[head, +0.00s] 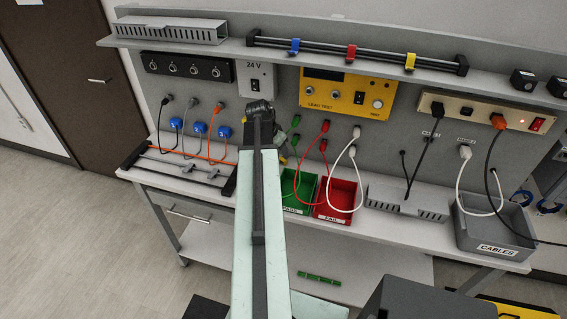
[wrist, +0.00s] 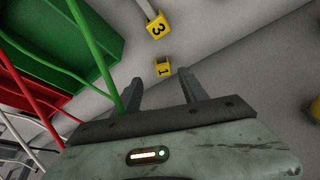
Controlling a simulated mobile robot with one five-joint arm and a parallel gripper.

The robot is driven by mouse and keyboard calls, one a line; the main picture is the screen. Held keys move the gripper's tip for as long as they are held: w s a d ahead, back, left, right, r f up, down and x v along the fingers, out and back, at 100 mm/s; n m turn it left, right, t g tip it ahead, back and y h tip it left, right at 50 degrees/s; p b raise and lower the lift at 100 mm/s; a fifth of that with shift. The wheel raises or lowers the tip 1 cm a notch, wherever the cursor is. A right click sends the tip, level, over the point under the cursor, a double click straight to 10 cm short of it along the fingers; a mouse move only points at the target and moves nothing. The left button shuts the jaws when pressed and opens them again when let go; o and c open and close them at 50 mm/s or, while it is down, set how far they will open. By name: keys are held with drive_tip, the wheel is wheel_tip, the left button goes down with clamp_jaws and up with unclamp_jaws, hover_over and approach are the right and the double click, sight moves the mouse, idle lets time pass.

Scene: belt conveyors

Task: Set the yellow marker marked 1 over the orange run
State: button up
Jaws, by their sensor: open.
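The yellow marker marked 1 (wrist: 163,68) lies on the pale grey bench in the wrist view, just ahead of the gap between my fingertips. My gripper (wrist: 160,82) is open and empty, with one finger on each side of the marker's line. I cannot tell how far above the bench it is. In the head view my arm hides most of the gripper. The orange run (head: 190,155) is an orange cable stretched along a dark rack on the bench's left end, left of my arm. I see no marker on it.
A yellow marker marked 3 (wrist: 157,25) lies beyond marker 1. A yellow piece (wrist: 315,110) shows at the wrist view's right edge. Green (head: 305,181) and red (head: 326,212) bins stand close to the right of my arm, with looped cables above. Blue discs (head: 199,128) sit behind the orange run.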

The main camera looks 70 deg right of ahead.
sight(282, 159)
drive_tip(key=b+x, duration=0.2)
drive_tip(key=x, duration=0.1)
drive_tip(key=b+x, duration=0.3)
drive_tip(key=x, duration=0.1)
drive_tip(key=shift+w+d+f, duration=0.1)
drive_tip(key=shift+w, duration=0.1)
drive_tip(key=shift+r, duration=0.2)
clamp_jaws()
